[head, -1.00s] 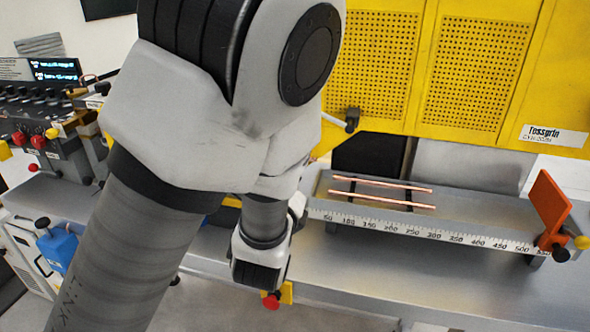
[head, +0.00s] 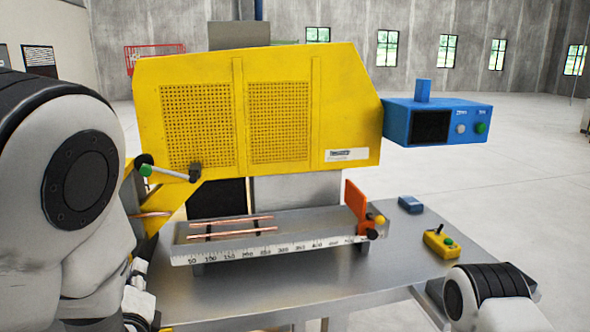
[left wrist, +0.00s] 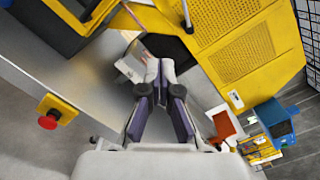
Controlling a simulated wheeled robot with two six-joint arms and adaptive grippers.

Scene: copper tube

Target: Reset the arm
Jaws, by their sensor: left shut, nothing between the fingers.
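My left arm fills the left edge of the head view. Part of its gripper (head: 140,300) shows low there, mostly hidden by the arm. In the left wrist view the left gripper's fingers (left wrist: 160,70) are shut with nothing between them, over the grey table. Two copper tubes (head: 235,233) lie side by side on the ruled grey tray (head: 300,237) in front of the yellow machine, apart from the gripper. My right arm (head: 490,295) shows at the lower right; its gripper is out of view.
The yellow machine (head: 205,80) stands behind the tray, with an orange stop plate (head: 356,203) at the tray's right end. A blue control box (head: 437,122) is at right. A yellow switch box (head: 438,243) and a small blue box (head: 411,204) sit on the table (head: 395,260).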

